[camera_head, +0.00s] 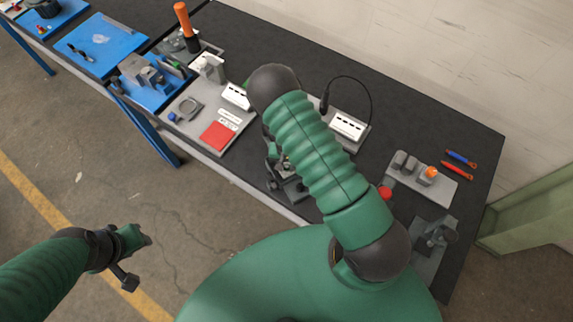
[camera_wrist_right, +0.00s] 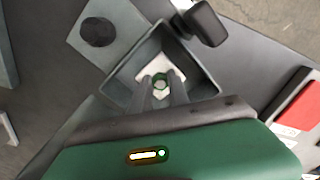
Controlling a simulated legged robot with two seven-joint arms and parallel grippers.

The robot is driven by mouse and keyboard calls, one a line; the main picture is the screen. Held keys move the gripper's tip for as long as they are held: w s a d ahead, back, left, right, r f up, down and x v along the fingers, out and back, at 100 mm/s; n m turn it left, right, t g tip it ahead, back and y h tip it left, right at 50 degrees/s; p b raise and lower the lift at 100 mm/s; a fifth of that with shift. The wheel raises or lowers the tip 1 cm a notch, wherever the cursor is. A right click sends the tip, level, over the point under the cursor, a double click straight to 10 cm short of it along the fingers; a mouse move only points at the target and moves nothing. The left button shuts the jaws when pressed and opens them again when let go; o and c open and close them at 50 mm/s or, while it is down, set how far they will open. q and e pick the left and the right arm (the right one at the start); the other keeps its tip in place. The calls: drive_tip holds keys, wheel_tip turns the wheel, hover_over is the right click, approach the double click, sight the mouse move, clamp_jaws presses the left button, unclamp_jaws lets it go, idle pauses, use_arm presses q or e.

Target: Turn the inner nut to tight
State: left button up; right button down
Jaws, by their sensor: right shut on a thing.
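A small green hex nut (camera_wrist_right: 161,86) shows between my right fingertips in the right wrist view, in front of a white piece (camera_wrist_right: 177,71) inside a square, grey-walled holder (camera_wrist_right: 128,77). My right gripper (camera_wrist_right: 161,98) is shut on the nut, with one finger on each side of it. In the head view my own right arm mostly covers that gripper, above a grey fixture (camera_head: 293,190) at the table's front edge.
A black block-ended lever (camera_wrist_right: 205,23) stands beside the holder. A grey block with a dark round top (camera_wrist_right: 98,32) is at upper left. A red pad (camera_head: 218,135) lies left of my right arm. A grey tray with an orange-topped part (camera_head: 428,176) and pliers (camera_head: 458,170) lie right.

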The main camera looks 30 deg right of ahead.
drive_tip(key=m+b, duration=0.1)
drive_tip(key=m, duration=0.3)
drive_tip(key=shift+w+m, duration=0.15)
drive_tip(key=shift+m, duration=0.15)
drive_tip(key=m, duration=0.5)
drive_tip(key=shift+w+m, duration=0.1)
drive_tip(key=shift+m, duration=0.3)
idle(0.3)
drive_tip(key=c, duration=1.2)
unclamp_jaws()
drive_tip(key=shift+c, duration=0.2)
drive_tip(key=shift+a, duration=0.1)
